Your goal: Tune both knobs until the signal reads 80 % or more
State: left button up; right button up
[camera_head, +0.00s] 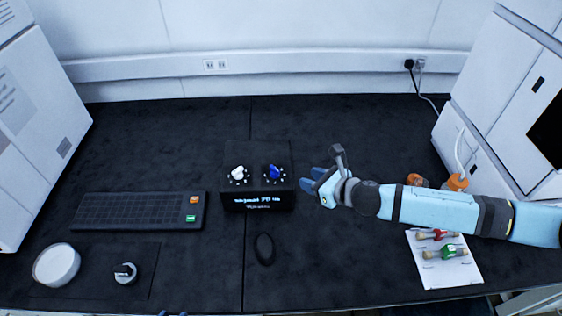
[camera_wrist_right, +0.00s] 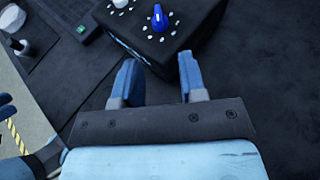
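A black box (camera_head: 257,157) stands mid-table with a white knob (camera_head: 237,173) on its left and a blue knob (camera_head: 274,172) on its right, each ringed by white dots. Its front display (camera_head: 258,199) shows lit signal text, too blurred to read surely. My right gripper (camera_head: 311,178) is just right of the box, apart from the knobs. In the right wrist view its fingers (camera_wrist_right: 157,72) are spread and empty, with the blue knob (camera_wrist_right: 158,17) beyond them and the white knob (camera_wrist_right: 120,3) at the top edge. Only small blue tips of my left gripper (camera_head: 172,313) show at the bottom edge.
A keyboard (camera_head: 140,210) lies left of the box and a mouse (camera_head: 264,249) in front. A white round dish (camera_head: 57,264) is at front left. A white card (camera_head: 445,272) with vials lies under my right arm. The table behind the box is clear.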

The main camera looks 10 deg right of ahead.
aim_at(274, 168)
pick_arm(q)
jog(key=shift+s+a, duration=0.2)
jog(key=shift+s, duration=0.05)
pick_arm(e)
jog(key=x, duration=1.3)
jog(key=shift+a, duration=0.25)
jog(key=shift+c, duration=0.4)
jog(key=c, duration=0.5)
